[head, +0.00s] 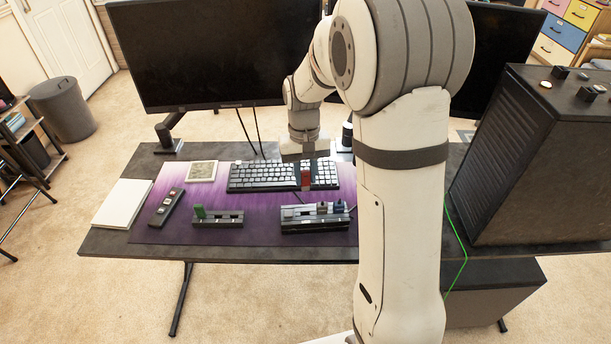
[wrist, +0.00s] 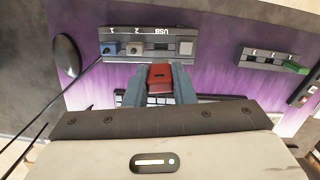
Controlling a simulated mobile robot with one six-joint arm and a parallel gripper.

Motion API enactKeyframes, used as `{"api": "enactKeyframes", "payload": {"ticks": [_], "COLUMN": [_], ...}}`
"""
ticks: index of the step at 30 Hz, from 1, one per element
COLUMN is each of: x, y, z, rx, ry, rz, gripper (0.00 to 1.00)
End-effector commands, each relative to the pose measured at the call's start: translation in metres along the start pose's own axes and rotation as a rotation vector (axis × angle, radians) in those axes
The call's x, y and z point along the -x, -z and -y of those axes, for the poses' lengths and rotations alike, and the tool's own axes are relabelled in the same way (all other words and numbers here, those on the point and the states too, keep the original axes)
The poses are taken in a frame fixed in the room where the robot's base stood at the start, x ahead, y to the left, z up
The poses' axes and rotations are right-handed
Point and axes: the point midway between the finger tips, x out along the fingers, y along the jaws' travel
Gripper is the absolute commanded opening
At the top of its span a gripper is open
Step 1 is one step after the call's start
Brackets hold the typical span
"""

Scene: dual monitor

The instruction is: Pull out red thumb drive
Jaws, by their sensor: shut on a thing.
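The red thumb drive (head: 306,178) is between the fingers of my gripper (head: 306,185), in front of the keyboard in the head view. In the wrist view, the red thumb drive (wrist: 160,76) sits between my two blue-grey fingers (wrist: 159,82), which are shut on it. The USB hub (head: 312,225) stands on the purple mat, nearer the camera than the drive. The drive appears apart from the hub. In the wrist view the hub (wrist: 172,54) carries a blue plug and a grey plug at its numbered slots. The drive's lower end is hidden.
A second dock (head: 228,221) with a green stick stands left on the mat (head: 262,242). The keyboard (head: 255,178) lies beneath my gripper. Two monitors (head: 205,50) stand behind, and a black computer case (head: 540,170) is at right. A white pad (head: 122,203) lies far left.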

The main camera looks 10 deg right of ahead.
Motion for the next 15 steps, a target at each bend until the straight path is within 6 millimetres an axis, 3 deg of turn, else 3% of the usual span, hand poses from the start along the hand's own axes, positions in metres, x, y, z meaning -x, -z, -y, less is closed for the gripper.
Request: {"api": "enactKeyframes", "payload": {"ticks": [15], "x": [0.022], "y": [-0.003], "z": [0.0], "rx": [0.0], "ry": [0.0], "rz": [-0.001], "gripper": [0.0]}}
